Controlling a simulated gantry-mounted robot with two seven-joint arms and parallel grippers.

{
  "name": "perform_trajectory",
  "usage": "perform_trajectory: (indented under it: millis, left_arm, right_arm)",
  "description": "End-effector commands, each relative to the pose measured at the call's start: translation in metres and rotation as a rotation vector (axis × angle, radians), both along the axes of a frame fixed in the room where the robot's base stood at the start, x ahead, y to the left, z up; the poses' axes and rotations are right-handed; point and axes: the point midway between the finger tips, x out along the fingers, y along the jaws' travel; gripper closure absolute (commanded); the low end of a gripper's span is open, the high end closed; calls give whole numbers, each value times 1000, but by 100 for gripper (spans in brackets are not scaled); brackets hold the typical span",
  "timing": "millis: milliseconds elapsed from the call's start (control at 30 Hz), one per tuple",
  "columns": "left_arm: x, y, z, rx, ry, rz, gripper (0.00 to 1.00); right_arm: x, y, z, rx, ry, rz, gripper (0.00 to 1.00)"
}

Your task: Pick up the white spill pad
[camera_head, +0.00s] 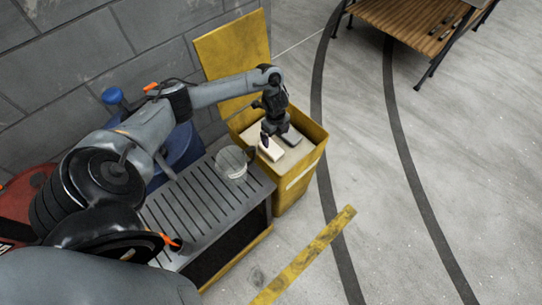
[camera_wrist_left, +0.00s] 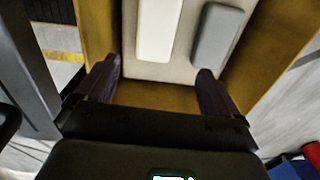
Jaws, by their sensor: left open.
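The white spill pad (camera_head: 272,152) lies on a pale surface inside the open yellow bin (camera_head: 305,168). It also shows in the left wrist view (camera_wrist_left: 158,28) at the top middle, partly cut off by the frame. A grey pad (camera_wrist_left: 218,36) lies just to its right there, on the same pale surface. My left gripper (camera_head: 266,139) points down over the bin, close to the white pad. In the left wrist view its two fingers (camera_wrist_left: 158,73) are spread with nothing between them, and the pad lies beyond the tips. My right gripper is not in view.
The bin's yellow lid (camera_head: 232,62) stands open at the back, against the block wall (camera_head: 155,30). A whitish container (camera_head: 231,163) stands on the slatted grey top (camera_head: 195,205) beside the bin. A blue drum (camera_head: 182,150) is behind. A wooden bench (camera_head: 415,22) stands far right; floor between is clear.

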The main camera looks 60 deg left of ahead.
Motion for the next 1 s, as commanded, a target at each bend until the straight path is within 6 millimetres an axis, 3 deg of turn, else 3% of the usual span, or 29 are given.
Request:
perform_trajectory:
  millis: [200,500,767,1000]
  left_arm:
    - [-5,15,-13,-3,28,20,4]
    - [-6,14,-51,-4,28,19,4]
    - [-6,12,-65,-4,27,18,4]
    - [-8,5,-95,-3,27,18,4]
  right_arm:
    - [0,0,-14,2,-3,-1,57]
    - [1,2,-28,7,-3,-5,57]
    - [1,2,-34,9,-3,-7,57]
    - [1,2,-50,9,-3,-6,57]
